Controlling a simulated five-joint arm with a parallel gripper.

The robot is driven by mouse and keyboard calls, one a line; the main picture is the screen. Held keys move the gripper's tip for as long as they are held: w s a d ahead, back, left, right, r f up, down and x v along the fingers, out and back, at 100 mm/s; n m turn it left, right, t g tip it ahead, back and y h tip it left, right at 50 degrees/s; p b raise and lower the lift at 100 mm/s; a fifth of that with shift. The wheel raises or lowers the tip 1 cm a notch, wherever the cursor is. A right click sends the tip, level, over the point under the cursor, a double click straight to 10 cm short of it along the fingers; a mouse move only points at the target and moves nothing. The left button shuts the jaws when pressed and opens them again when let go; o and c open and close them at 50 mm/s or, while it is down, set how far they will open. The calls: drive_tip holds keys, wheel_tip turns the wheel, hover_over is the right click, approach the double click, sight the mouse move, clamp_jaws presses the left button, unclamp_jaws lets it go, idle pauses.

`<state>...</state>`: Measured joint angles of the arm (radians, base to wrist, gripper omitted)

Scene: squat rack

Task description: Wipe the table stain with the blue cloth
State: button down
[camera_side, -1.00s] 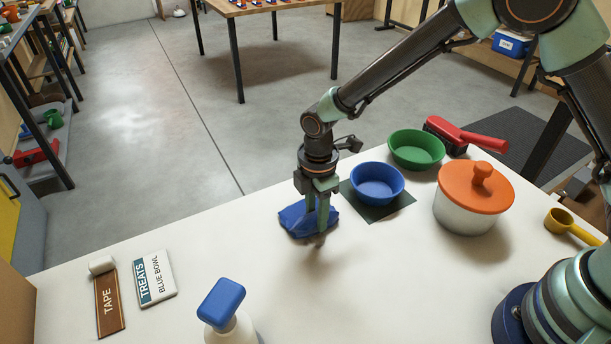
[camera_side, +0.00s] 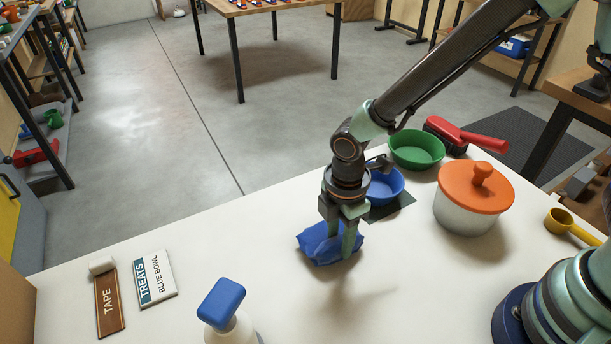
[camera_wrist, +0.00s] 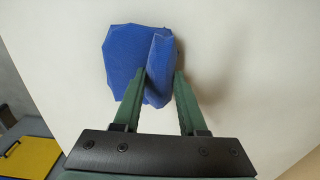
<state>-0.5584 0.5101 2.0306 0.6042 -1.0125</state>
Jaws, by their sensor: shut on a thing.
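The blue cloth (camera_side: 318,246) is a crumpled bundle over the white table (camera_side: 220,245), left of the blue bowl. My gripper (camera_side: 341,250) points down and is shut on the cloth. In the wrist view, the cloth (camera_wrist: 126,62) has a raised fold between the fingertips (camera_wrist: 160,80), and most of it spreads to the left. A shadow lies on the table in front of the cloth, apart from it, so the cloth looks held above the surface. I cannot make out a stain apart from the shadows.
The blue bowl (camera_side: 386,185) on a dark mat (camera_side: 398,207), green bowl (camera_side: 416,148), red-handled brush (camera_side: 470,137) and orange-lidded pot (camera_side: 472,205) stand at the right. A blue-topped bottle (camera_side: 222,302) and two labels (camera_side: 155,278) are at front left. The middle is clear.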

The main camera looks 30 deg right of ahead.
drive_tip(key=shift+w+r, duration=0.1)
drive_tip(key=shift+r, duration=3.35)
drive_tip(key=shift+d, duration=0.1)
drive_tip(key=d+r+m, duration=0.4)
drive_tip(key=d+m, duration=0.5)
drive_tip(key=d, duration=0.1)
drive_tip(key=w+d+r+m, duration=0.1)
drive_tip(key=d+r+m, duration=0.3)
drive_tip(key=d+m, duration=0.5)
drive_tip(key=shift+d+r, duration=0.35)
drive_tip(key=shift+d, duration=0.1)
drive_tip(key=shift+w, duration=0.1)
